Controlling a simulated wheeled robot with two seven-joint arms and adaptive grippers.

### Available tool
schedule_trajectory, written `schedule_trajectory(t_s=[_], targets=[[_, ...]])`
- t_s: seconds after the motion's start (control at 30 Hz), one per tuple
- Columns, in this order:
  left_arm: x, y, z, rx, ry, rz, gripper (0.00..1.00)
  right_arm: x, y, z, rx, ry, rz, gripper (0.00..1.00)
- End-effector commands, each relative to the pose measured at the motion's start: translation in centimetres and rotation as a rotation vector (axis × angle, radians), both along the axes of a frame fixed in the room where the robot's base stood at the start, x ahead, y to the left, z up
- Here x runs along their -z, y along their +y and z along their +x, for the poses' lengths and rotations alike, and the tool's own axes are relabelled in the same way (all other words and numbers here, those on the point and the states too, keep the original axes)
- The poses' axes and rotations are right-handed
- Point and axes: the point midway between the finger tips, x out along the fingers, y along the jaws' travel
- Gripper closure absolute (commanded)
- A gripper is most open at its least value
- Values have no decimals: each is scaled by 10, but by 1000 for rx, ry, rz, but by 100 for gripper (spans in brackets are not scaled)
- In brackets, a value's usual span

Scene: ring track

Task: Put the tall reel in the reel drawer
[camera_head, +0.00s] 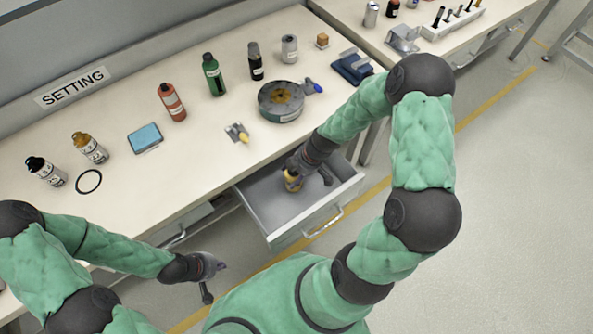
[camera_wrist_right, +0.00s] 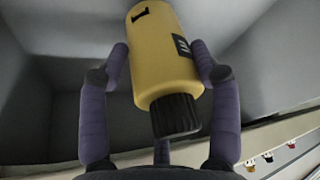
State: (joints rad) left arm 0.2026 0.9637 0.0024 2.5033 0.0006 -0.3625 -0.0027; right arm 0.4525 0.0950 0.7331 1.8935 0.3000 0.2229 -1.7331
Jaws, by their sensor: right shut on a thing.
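My right gripper (camera_head: 294,179) is inside the open grey drawer (camera_head: 338,197). It is shut on a yellow cylinder (camera_head: 292,186) with a dark ribbed end, which looks more like a capped bottle than a reel. In the right wrist view the yellow cylinder (camera_wrist_right: 168,62) sits tilted between the two fingers of the right gripper (camera_wrist_right: 160,70), its black end toward the palm, a dark label on its side. The drawer's grey walls surround it. I cannot tell whether it touches the drawer floor. My left gripper (camera_head: 214,284) is open and empty, in front of the bench.
On the bench stand a red bottle (camera_head: 171,101), a green bottle (camera_head: 213,74), a dark bottle (camera_head: 255,61), a grey can (camera_head: 289,49) and a round grey tray (camera_head: 271,110). A blue pad (camera_head: 145,138) and black ring (camera_head: 88,181) lie left. The drawer handle (camera_head: 324,223) faces the open floor.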

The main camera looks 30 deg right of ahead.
Motion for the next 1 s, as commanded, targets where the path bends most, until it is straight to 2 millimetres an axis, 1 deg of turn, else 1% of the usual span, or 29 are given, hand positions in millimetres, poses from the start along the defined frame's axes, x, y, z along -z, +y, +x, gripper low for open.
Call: schedule_trajectory(t_s=[0.2,0.47,0.63,0.67,0.7,1.0], targets=[[10,0,0,0,0,0,100,20,-16,15,2,1,0,76],[9,0,0,0,0,0,100,20,-18,17,0,-1,-1,76],[14,0,0,0,0,0,100,24,-18,17,0,-1,-1,76],[13,0,0,0,0,0,100,23,-17,17,0,0,0,29],[12,0,0,0,0,0,100,23,-17,17,0,0,0,27],[12,0,0,0,0,0,100,22,-17,17,0,0,0,27]])
